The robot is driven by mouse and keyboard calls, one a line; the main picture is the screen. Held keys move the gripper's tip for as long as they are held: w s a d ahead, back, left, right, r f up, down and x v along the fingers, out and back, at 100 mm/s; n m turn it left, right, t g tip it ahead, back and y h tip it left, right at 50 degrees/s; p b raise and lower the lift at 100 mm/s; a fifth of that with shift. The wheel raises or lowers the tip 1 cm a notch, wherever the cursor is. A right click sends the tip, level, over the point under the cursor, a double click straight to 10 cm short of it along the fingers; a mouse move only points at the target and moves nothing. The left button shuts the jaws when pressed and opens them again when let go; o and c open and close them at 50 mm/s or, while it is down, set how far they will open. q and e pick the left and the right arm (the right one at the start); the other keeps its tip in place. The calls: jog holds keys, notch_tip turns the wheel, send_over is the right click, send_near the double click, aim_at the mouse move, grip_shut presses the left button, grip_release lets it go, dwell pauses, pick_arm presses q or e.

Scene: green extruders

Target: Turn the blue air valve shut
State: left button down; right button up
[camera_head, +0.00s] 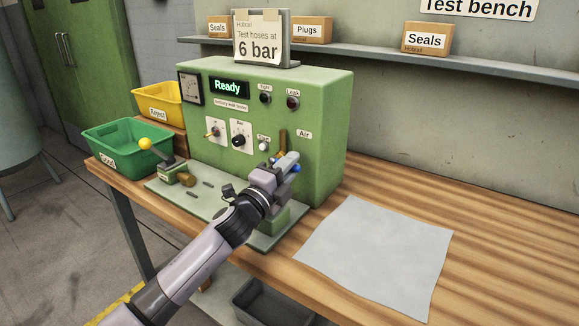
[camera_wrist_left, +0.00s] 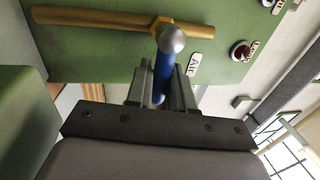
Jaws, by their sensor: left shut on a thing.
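The blue air valve handle (camera_head: 297,168) shows in part at the lower right of the green tester's front, below the word Air. My left gripper (camera_head: 286,163) covers most of it in the head view. In the left wrist view the blue handle (camera_wrist_left: 163,75) stands between the two fingers of my left gripper (camera_wrist_left: 163,92), which are shut on it. A silver round piece (camera_wrist_left: 172,40) is at the handle's upper end. Beside it a brass pipe (camera_wrist_left: 100,22) runs sideways, and the handle looks roughly crosswise to it. My right gripper is not in view.
The green tester (camera_head: 325,130) shows Ready on its display. A base plate (camera_head: 160,188) with a yellow-knobbed lever (camera_head: 146,144) lies in front. A green bin (camera_head: 112,150) and a yellow bin (camera_head: 150,98) stand left. A grey cloth (camera_head: 375,255) lies flat on the right of the bench.

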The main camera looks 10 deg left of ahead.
pick_arm(q)
jog(key=c, duration=1.1)
grip_release()
jog(key=shift+c, duration=0.2)
jog(key=shift+v, duration=3.6)
